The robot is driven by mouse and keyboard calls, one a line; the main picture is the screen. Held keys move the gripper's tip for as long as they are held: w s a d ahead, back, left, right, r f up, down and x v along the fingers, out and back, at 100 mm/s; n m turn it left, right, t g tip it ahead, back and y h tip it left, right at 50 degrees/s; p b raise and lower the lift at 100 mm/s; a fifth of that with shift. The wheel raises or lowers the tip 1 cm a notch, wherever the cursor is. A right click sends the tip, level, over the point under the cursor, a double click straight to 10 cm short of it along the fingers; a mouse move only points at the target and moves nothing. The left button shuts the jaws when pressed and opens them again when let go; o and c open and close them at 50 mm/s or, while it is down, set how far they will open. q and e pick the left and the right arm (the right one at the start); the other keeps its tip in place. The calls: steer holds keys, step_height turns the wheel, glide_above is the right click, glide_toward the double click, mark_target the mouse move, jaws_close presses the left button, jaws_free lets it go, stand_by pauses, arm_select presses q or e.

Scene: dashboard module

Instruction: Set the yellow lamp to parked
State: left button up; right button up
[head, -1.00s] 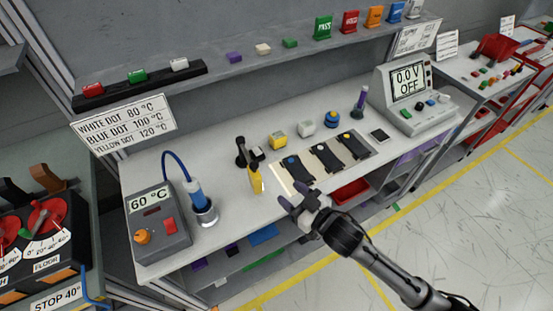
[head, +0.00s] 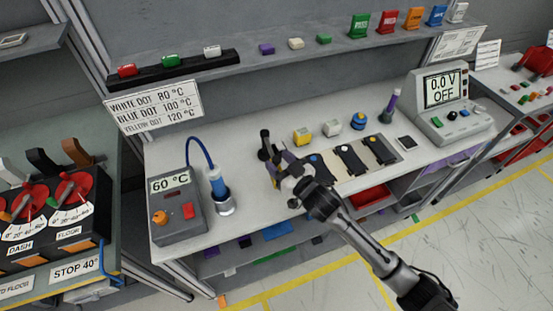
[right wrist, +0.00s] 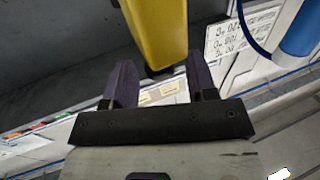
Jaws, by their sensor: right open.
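The yellow lamp (right wrist: 158,28) shows large at the top of the right wrist view, just beyond the fingertips and roughly in line with the gap between them. In the head view my right gripper hides it. My right gripper (head: 280,172) is open and reaches over the bench from the lower right; its dark fingers also show in the right wrist view (right wrist: 163,80). I cannot tell whether a finger touches the lamp. A black stand (head: 265,142) rises on the bench just behind the gripper. My left gripper is out of view.
To the left stand a heater unit (head: 176,210) reading 60 °C and a blue-handled tool in a metal holder (head: 224,206). To the right lie black strips with coloured dots (head: 350,160). Yellow (head: 303,137), white (head: 332,128) and blue (head: 359,121) pieces stand behind them.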

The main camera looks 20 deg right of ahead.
steer(key=shift+w+a, duration=0.2)
steer(key=shift+w, duration=0.5)
steer(key=shift+c, duration=0.3)
jaws_close()
